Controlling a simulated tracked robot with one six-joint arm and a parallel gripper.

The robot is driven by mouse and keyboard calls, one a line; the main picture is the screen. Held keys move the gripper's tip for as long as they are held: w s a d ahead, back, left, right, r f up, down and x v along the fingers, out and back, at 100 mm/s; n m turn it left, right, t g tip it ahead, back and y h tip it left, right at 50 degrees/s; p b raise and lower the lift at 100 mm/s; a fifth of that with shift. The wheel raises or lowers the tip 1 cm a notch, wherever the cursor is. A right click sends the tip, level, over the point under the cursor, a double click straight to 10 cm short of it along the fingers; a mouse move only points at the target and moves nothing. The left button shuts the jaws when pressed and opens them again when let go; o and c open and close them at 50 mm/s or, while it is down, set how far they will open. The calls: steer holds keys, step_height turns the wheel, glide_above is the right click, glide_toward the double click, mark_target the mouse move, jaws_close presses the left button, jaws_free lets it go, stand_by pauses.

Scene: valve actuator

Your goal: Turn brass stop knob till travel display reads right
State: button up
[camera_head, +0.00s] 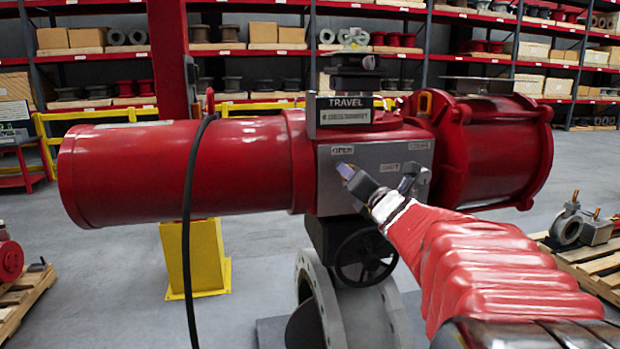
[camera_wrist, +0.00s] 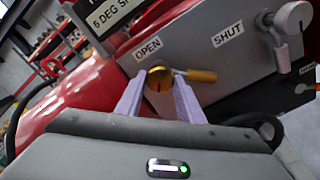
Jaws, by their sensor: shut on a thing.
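A brass stop knob (camera_wrist: 160,79) with a dark slot mark on its face sits below the OPEN label in the wrist view. A short brass rod (camera_wrist: 196,75) sticks out to its right. My gripper (camera_wrist: 159,88) has its two pale lavender fingers shut on the knob from both sides. In the head view my gripper (camera_head: 349,172) reaches the grey front plate (camera_head: 375,170) of the red actuator and hides the knob. The travel display (camera_head: 346,110) stands above that plate; its lower line is too blurred to read. The wrist view shows its cut-off text, "6 DEG S".
A silver stop knob (camera_wrist: 294,17) sits by the SHUT label on the right. A black cable (camera_head: 190,220) hangs in front of the red cylinder (camera_head: 130,170). A dark handwheel (camera_head: 365,258) lies below the plate. Pallets (camera_head: 600,265) stand right and left on open floor.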

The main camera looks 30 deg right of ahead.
steer(key=shift+d+f+m, duration=0.1)
steer(key=shift+f+m, duration=0.05)
steer(key=shift+m, duration=4.65)
steer(key=shift+s+f, duration=0.1)
steer(key=o, duration=1.1)
steer(key=shift+c, duration=0.2)
steer(key=shift+r, duration=0.2)
